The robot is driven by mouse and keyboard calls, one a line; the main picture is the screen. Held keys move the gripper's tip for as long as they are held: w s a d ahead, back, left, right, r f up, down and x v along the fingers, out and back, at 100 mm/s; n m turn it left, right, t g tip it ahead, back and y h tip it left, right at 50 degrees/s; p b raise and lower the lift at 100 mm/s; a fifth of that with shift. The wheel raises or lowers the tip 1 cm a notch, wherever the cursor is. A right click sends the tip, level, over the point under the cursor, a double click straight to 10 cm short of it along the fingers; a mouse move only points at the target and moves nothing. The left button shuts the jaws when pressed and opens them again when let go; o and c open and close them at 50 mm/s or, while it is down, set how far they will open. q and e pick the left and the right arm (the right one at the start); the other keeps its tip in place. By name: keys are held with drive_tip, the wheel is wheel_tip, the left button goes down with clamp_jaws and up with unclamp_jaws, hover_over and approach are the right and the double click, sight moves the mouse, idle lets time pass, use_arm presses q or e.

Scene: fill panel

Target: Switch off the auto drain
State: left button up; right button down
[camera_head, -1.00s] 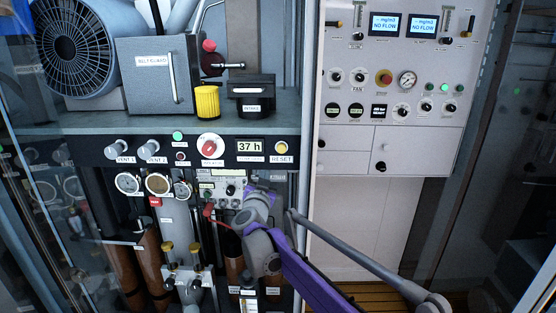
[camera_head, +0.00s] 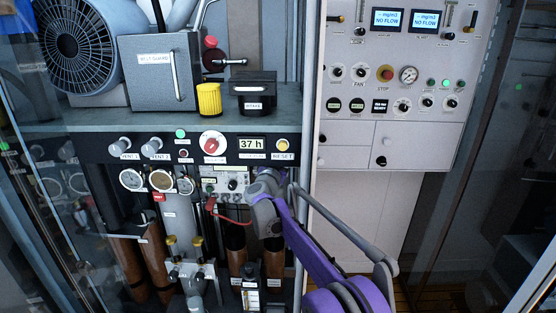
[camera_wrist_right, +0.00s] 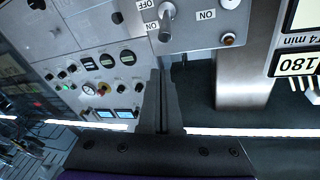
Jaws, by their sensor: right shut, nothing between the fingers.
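A small grey control panel (camera_head: 222,180) with a dark knob sits below the black front strip, left of my right arm. Its lettering is too small to read in the head view. In the right wrist view a grey plate (camera_wrist_right: 200,32) shows a metal knob (camera_wrist_right: 166,22) with OFF and ON labels, seen inverted, and an orange lamp (camera_wrist_right: 228,39). I cannot tell for certain which switch is the auto drain. My right gripper (camera_wrist_right: 158,78) is shut and empty, its tips just below the plate in that picture, apart from the knob. My left gripper is out of view.
Gauges (camera_head: 161,180), the red rotary switch (camera_head: 212,144) and the yellow RESET button (camera_head: 282,146) are close by. A white panel (camera_head: 395,110) stands at right. Glass doors flank the cabinet.

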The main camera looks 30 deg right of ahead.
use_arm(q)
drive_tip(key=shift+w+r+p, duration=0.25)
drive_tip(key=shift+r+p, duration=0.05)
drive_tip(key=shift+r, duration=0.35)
use_arm(e)
drive_tip(key=f, duration=0.1)
drive_tip(key=w+f, duration=0.1)
drive_tip(key=f, duration=0.1)
drive_tip(key=shift+w, duration=0.25)
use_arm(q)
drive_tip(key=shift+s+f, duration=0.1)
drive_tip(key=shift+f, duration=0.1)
use_arm(e)
drive_tip(key=shift+s+f+h, duration=0.1)
drive_tip(key=shift+f+h, duration=0.1)
drive_tip(key=shift+h, duration=0.3)
